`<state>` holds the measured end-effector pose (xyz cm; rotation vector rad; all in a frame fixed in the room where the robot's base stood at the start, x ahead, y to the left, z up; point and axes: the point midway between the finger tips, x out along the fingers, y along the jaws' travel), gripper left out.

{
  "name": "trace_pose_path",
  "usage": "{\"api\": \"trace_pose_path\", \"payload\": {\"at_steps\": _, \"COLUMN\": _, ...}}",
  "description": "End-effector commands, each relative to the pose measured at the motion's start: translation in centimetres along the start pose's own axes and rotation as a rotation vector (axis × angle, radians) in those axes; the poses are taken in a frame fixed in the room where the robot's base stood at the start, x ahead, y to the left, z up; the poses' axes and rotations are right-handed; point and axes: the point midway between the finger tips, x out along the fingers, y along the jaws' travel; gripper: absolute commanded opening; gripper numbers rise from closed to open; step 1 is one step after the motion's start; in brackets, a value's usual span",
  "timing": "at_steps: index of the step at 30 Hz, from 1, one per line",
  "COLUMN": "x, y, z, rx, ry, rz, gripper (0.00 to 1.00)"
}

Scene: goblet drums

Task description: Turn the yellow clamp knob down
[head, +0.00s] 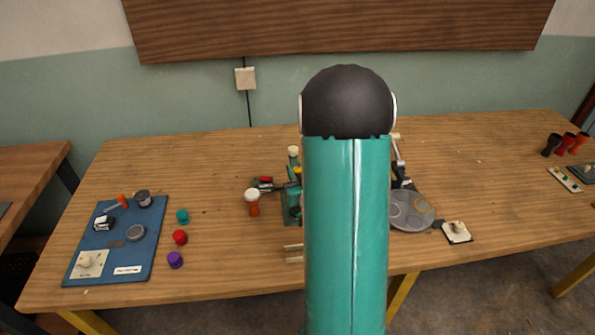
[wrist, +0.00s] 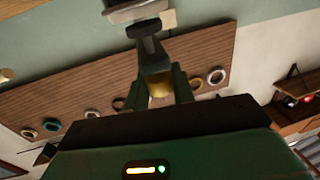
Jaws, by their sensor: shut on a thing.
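The yellow clamp knob (wrist: 160,88) shows in the wrist view, between the fingers of my gripper (wrist: 158,97), which is shut on it. A dark green part with a black-topped end (wrist: 145,28) rises just beyond the knob. Part of a green fixture (head: 290,207) shows on the table at the left edge of my arm; the rest is hidden.
A wooden table (head: 225,160) carries a blue mat (head: 150,215) with small parts at left. Teal, red (head: 180,237) and purple caps lie beside it. An orange and white goblet drum (head: 252,203) stands near the fixture. A grey round tray (head: 402,222) is right of my arm.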

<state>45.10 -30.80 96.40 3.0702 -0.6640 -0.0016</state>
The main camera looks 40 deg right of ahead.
Motion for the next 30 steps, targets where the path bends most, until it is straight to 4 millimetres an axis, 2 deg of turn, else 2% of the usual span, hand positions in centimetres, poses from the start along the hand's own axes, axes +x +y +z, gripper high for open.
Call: {"api": "trace_pose_path", "payload": {"at_steps": 30, "x": 0.19, "y": -0.36, "z": 0.03, "rx": 0.002, "ry": 0.001, "rz": 0.936, "gripper": 0.02}}
